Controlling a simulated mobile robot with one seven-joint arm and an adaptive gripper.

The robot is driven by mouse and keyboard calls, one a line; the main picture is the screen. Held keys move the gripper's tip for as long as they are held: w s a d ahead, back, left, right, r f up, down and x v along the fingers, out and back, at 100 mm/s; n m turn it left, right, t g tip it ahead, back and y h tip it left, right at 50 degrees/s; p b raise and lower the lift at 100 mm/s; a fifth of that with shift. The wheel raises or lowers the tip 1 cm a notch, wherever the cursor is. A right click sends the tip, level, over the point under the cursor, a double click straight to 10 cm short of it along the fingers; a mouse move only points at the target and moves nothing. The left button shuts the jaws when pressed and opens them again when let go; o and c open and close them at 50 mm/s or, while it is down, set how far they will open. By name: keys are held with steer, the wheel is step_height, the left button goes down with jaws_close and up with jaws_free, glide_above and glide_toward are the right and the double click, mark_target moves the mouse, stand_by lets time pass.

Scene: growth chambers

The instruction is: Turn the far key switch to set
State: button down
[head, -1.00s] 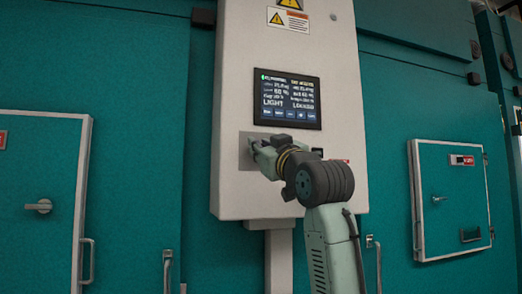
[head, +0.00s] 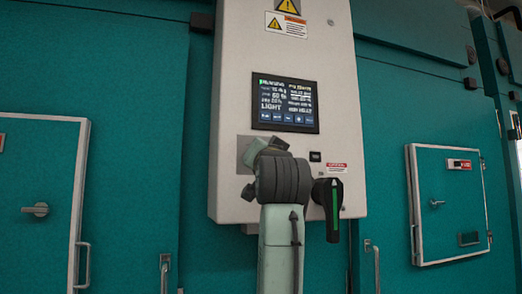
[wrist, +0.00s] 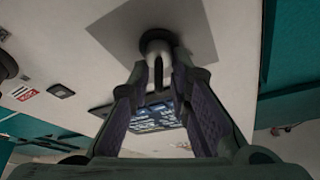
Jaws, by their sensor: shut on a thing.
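The key switch (wrist: 156,45) is a round dark collar on a grey square plate (wrist: 180,22), with a dark key-like part (wrist: 158,73) standing out of it. My gripper (wrist: 157,80) has its two fingers closed on this part, one on each side. In the head view the plate (head: 243,146) shows on the lower left of the white control cabinet (head: 235,60). My own wrist and arm cover the key switch there, so its setting cannot be read.
A black rotary handle with a green stripe (head: 333,208) stands out right of my arm. Above is a lit display (head: 286,103). A small black switch (head: 315,156) sits near a red label (head: 337,168). Teal chamber walls with hatches (head: 450,200) flank the cabinet.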

steer(key=shift+d+f+m, duration=0.1)
steer(key=shift+m, duration=0.3)
steer(key=c, duration=1.8)
jaws_free()
steer(key=shift+s, duration=0.15)
steer(key=v, duration=1.1)
steer(key=shift+s+f, duration=0.1)
steer(key=shift+s, duration=0.25)
